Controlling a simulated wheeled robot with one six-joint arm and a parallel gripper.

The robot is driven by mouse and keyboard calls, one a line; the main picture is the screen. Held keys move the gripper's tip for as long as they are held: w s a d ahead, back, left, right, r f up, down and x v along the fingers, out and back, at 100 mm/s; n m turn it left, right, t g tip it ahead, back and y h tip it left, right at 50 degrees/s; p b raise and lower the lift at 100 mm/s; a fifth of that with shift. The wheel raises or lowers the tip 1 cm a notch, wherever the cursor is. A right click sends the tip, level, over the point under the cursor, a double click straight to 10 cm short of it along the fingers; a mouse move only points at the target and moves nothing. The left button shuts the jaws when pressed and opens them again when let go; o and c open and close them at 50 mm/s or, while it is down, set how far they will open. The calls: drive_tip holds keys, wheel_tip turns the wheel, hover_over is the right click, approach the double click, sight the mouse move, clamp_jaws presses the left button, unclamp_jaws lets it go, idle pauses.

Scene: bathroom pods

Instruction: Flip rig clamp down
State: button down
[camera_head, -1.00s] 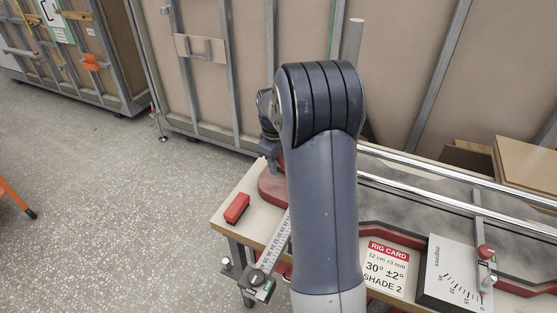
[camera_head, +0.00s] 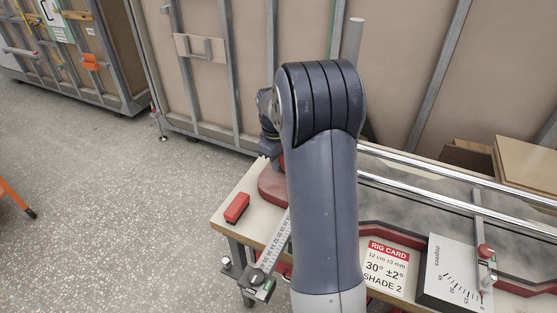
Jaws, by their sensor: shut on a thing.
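My arm stands in the middle of the view and hides much of the rig. My gripper (camera_head: 272,154) shows only in part at the arm's left side, over the back left of the bench. It is shut beside a small red part (camera_head: 282,161), which appears to be the rig clamp. The clamp is mostly hidden behind my arm, so its angle cannot be told. The red-edged rig bed (camera_head: 271,187) lies below it.
A red block (camera_head: 237,208) lies on the bench's left end. A ruler (camera_head: 276,243) with a dark stop (camera_head: 257,282) runs to the front edge. A rig card (camera_head: 387,268) and a degree scale (camera_head: 452,272) lie right of my arm. Chrome rails (camera_head: 430,199) cross behind.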

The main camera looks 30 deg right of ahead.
drive_tip(key=shift+s+d+r+t+y+b, duration=0.4)
drive_tip(key=shift+s+d+t+y+b, duration=0.2)
drive_tip(key=shift+t+b, duration=0.3)
drive_tip(key=t+b, duration=0.1)
drive_tip(key=b, duration=0.1)
drive_tip(key=s+d+y+b, duration=0.1)
drive_tip(key=b, duration=0.1)
drive_tip(key=shift+s+d+r+t, duration=0.15)
drive_tip(key=shift+s+r+t, duration=0.15)
drive_tip(key=shift+r+t, duration=0.1)
drive_tip(key=t+b, duration=0.1)
drive_tip(key=b, duration=0.1)
drive_tip(key=s+d+y+b, duration=0.1)
drive_tip(key=b, duration=0.1)
drive_tip(key=s+t+y+b, duration=0.1)
drive_tip(key=b, duration=0.1)
drive_tip(key=shift+s+d+r+t+b, duration=0.25)
drive_tip(key=shift+d+t+b, duration=0.05)
drive_tip(key=shift+d, duration=0.1)
drive_tip(key=b, duration=0.1)
drive_tip(key=s+d+t+y+b, duration=0.1)
drive_tip(key=b, duration=0.1)
drive_tip(key=shift+s+r+m, duration=0.1)
drive_tip(key=shift+r+m, duration=0.2)
drive_tip(key=c, duration=1.3)
unclamp_jaws()
drive_tip(key=shift+o, duration=0.2)
drive_tip(key=shift+s+r, duration=0.1)
drive_tip(key=shift+r, duration=0.05)
